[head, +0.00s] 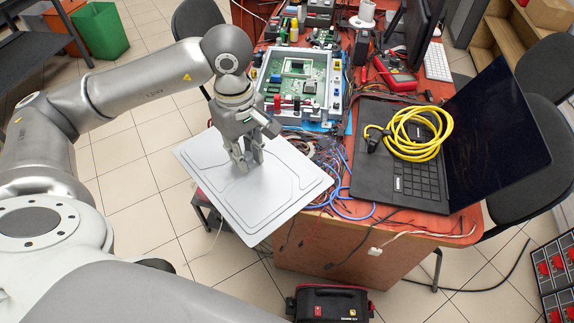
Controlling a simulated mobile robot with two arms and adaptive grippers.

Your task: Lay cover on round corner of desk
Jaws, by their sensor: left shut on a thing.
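The cover is a flat, light grey panel (215,188) with rounded embossed lines. My left gripper (247,165) is shut on it near its middle, from above. The cover is at the desk's near left side, with its left part out past the edge over the floor. Whether it touches the desk is hard to tell. The desk (425,222) has a reddish-brown top with a rounded near corner at the right. The near left part of the desk is partly hidden by the cover. My right gripper is not in view.
An open black laptop (365,175) carries a coiled yellow cable (402,140). Loose blue and dark wires (345,208) lie beside the cover. A framed green circuit board (312,75) stands behind it. A black and red bag (330,303) is on the floor in front.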

